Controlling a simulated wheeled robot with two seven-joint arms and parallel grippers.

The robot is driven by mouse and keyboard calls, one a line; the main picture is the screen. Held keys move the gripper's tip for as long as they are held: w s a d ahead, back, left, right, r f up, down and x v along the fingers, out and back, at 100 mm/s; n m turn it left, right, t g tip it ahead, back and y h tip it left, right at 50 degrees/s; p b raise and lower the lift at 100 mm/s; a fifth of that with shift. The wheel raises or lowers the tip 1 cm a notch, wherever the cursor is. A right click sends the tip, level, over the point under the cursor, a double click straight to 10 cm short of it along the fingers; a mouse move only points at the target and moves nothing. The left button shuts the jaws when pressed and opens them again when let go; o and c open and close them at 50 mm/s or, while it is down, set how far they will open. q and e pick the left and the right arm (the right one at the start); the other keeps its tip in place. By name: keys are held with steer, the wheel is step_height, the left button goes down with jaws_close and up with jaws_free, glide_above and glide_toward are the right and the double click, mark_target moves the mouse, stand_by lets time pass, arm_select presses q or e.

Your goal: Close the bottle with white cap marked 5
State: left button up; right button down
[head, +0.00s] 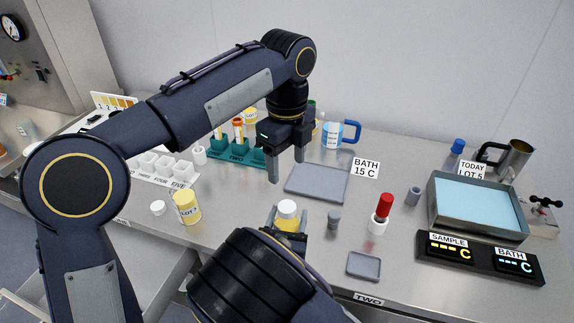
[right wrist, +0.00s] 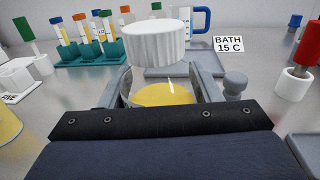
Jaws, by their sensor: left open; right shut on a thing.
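A clear bottle with yellow contents (head: 289,224) stands upright between the fingers of my right gripper (head: 291,236), which is shut on it; the bottle also shows in the right wrist view (right wrist: 168,94). A ribbed white cap (head: 288,208) is at the bottle's top and looks large in the right wrist view (right wrist: 158,43). Whether it is seated tightly I cannot tell, and no number on it is readable. My left gripper (head: 286,170) is open and empty, fingers pointing down, above and slightly behind the cap.
A yellow labelled jar (head: 187,207) and a small white lid (head: 157,208) stand left. A teal tube rack (head: 235,153) and a grey tray (head: 317,182) lie behind. A red-handled tool (head: 382,208) in a white holder and a water bath (head: 478,204) are right.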

steer(key=shift+c, duration=1.9)
jaws_free()
steer(key=s+b, duration=0.1)
steer(key=s, duration=0.2)
steer(key=s+a+b, duration=0.1)
steer(key=s, duration=0.2)
steer(key=shift+s+a, duration=0.2)
steer(key=shift+s, duration=0.65)
